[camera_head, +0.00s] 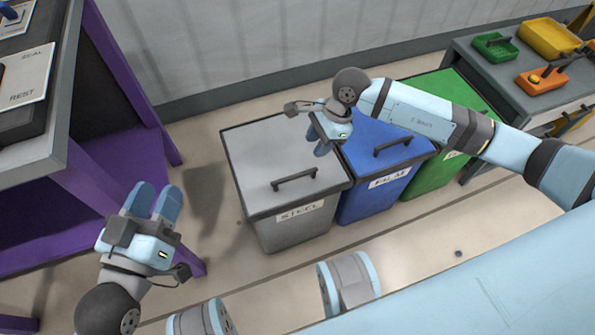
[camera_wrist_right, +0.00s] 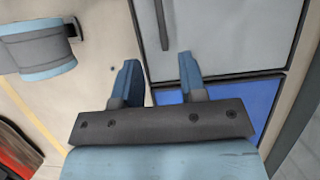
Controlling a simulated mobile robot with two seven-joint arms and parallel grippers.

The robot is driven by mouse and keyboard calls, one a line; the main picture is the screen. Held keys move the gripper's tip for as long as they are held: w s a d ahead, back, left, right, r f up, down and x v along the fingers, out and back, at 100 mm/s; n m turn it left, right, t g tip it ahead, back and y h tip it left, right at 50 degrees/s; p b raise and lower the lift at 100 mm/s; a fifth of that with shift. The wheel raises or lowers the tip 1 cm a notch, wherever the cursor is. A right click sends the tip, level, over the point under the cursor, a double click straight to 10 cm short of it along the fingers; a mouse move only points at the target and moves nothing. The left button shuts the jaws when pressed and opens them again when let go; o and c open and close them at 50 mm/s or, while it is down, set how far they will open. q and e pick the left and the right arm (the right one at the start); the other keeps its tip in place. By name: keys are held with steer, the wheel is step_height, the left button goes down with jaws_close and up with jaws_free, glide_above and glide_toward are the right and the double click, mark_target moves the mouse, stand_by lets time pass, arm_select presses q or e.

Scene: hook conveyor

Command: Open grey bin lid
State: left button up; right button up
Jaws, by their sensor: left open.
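The grey bin (camera_head: 300,226), labelled STEEL, stands on the floor with its flat grey lid (camera_head: 262,150) shut. A dark bar handle (camera_head: 294,180) sits near the lid's front edge. In the right wrist view the grey lid (camera_wrist_right: 235,40) and its handle (camera_wrist_right: 162,22) show at the top. My right gripper (camera_head: 322,148) is above the right side of the lid, near the blue bin. It is open and empty in the right wrist view (camera_wrist_right: 158,68), apart from the handle. My left gripper (camera_head: 156,196) is open and empty, left of the bin.
A blue bin (camera_head: 370,202) and a green bin (camera_head: 427,180) stand right of the grey bin, lids shut. A purple-framed table (camera_head: 120,70) is at left. A grey table (camera_head: 478,75) with coloured trays is at right.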

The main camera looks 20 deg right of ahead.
mark_target(298, 174)
steer(key=b+x, duration=0.3)
steer(key=x, duration=0.7)
steer(key=shift+a+f, duration=0.1)
steer(key=shift+a, duration=0.05)
steer(key=shift+a+f, duration=0.25)
steer(key=shift+f, duration=0.25)
arm_select(q)
steer(key=shift+m+g, duration=0.5)
steer(key=shift+g, duration=0.3)
steer(key=f, duration=0.4)
steer(key=shift+w+f, duration=0.2)
steer(key=shift+f, duration=0.15)
arm_select(e)
jaws_close()
